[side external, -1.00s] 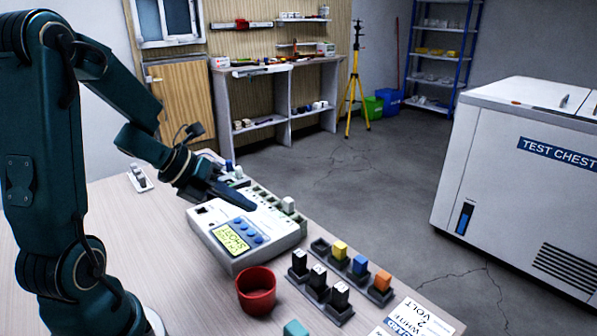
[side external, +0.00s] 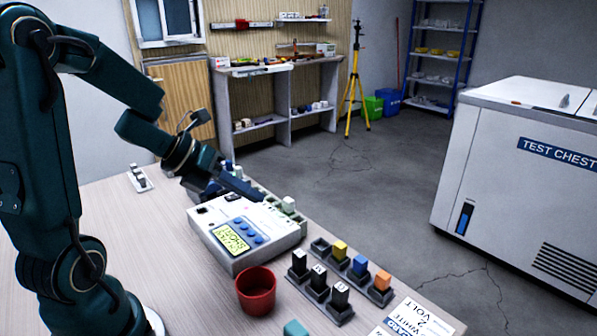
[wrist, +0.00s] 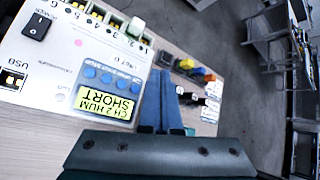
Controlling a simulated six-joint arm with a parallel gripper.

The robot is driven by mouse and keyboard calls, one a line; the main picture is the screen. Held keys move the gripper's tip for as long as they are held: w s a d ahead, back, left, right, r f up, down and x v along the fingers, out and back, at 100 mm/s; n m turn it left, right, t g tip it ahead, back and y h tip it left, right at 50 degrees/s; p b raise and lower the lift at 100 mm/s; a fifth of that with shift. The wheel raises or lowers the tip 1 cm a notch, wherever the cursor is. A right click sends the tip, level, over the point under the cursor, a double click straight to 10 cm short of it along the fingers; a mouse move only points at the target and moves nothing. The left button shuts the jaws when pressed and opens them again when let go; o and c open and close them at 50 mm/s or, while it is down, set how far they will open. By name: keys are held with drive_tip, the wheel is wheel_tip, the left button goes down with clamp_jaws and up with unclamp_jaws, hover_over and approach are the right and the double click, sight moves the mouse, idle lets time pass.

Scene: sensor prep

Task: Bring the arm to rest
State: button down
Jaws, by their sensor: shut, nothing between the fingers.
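My gripper (side external: 243,186) is shut and empty. It hangs above the back part of the white logger box, clear of the sensors as far as I can tell. In the wrist view its closed blue-grey fingers (wrist: 160,100) point over the table beside the box. The logger box (side external: 216,216) has a lit yellow-green screen (side external: 230,239) with blue buttons; in the wrist view the screen (wrist: 104,103) reads "CH 2 HUM SHORT". A white plug (side external: 288,204) stands in the box's terminal row, and it also shows in the wrist view (wrist: 136,27).
A red cup (side external: 256,291) stands in front of the box. A rack (side external: 336,310) holds black-and-white, yellow, blue and orange blocks. A teal block (side external: 295,328) and a printed card (side external: 417,318) lie near the front edge.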

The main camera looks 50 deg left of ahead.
drive_tip(key=w+d+r+n+t+y, duration=0.1)
drive_tip(key=d+r+n+t+y, duration=0.15)
drive_tip(key=r+n, duration=0.45)
drive_tip(key=w+d+r+n+t+y, duration=0.1)
drive_tip(key=d+r+n+t+y, duration=0.15)
drive_tip(key=r+n, duration=0.45)
drive_tip(key=s+d+f+n+g+h, duration=0.1)
drive_tip(key=s+d+f+n+g, duration=0.2)
drive_tip(key=s+n, duration=0.4)
drive_tip(key=s+d+f+n+g, duration=0.3)
drive_tip(key=s+f+n+g, duration=0.2)
drive_tip(key=n, duration=0.5)
wheel_tip(320, 180, down, 3)
drive_tip(key=shift+s+r+n+h, duration=0.2)
drive_tip(key=shift+s+n+h, duration=0.15)
drive_tip(key=shift+s, duration=0.8)
